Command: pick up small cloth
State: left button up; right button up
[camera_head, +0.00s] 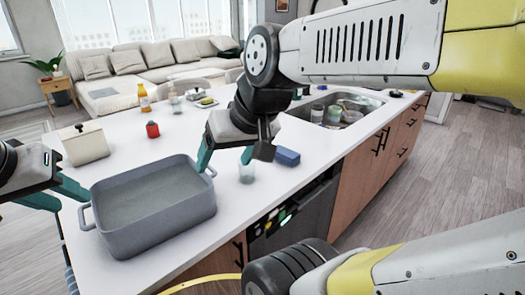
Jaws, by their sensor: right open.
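A small blue folded-looking item (287,156) lies on the white island counter, left of the sink; I cannot tell for sure whether it is the small cloth. My right gripper (223,165) is open above the counter, to the left of the blue item and not touching it.
The deep grey pan (160,237) fills the counter's near left. A clear glass (247,173) stands between it and the blue item. The sink (329,121) holds dishes.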

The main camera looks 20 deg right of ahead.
aim_at(289, 158)
jog(key=i+l, duration=0.1)
jog(key=l, duration=0.6)
jog(key=i+l, duration=0.1)
jog(key=l, duration=0.6)
